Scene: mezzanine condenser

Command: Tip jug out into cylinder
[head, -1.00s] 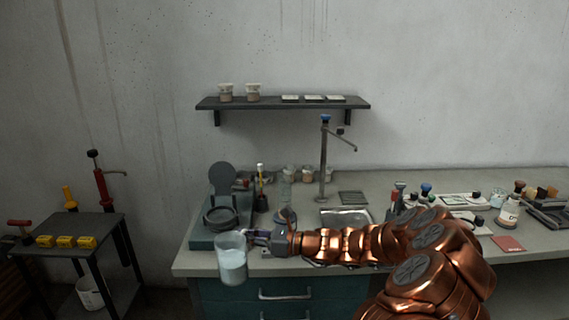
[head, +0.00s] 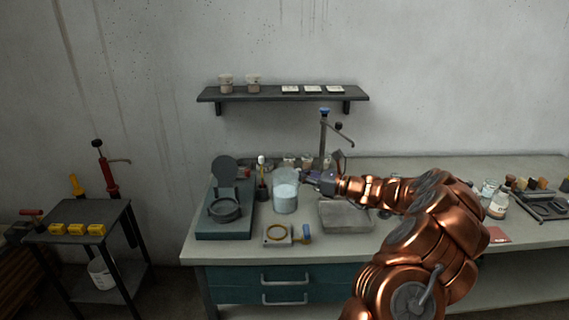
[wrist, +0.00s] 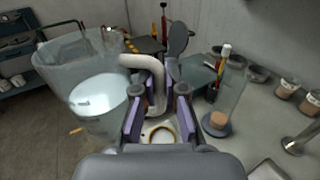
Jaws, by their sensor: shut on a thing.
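The jug (head: 286,199) is a clear vessel part filled with pale, milky liquid. It also shows at the left of the wrist view (wrist: 85,65), with its white handle (wrist: 158,75) between my fingers. My gripper (head: 307,178) is shut on that handle and holds the jug about upright, above the bench as far as I can tell. The cylinder (wrist: 232,95) is a tall clear glass tube on a round bluish base, to the right of my fingers in the wrist view, apart from the jug. A tan disc shows low in it. In the head view the jug seems to hide it.
A teal device with a round dark pan (head: 224,210) stands left of the jug. A pen holder (head: 262,190) is close behind. A metal tray (head: 345,216) and a tall tap (head: 323,140) are to the right.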

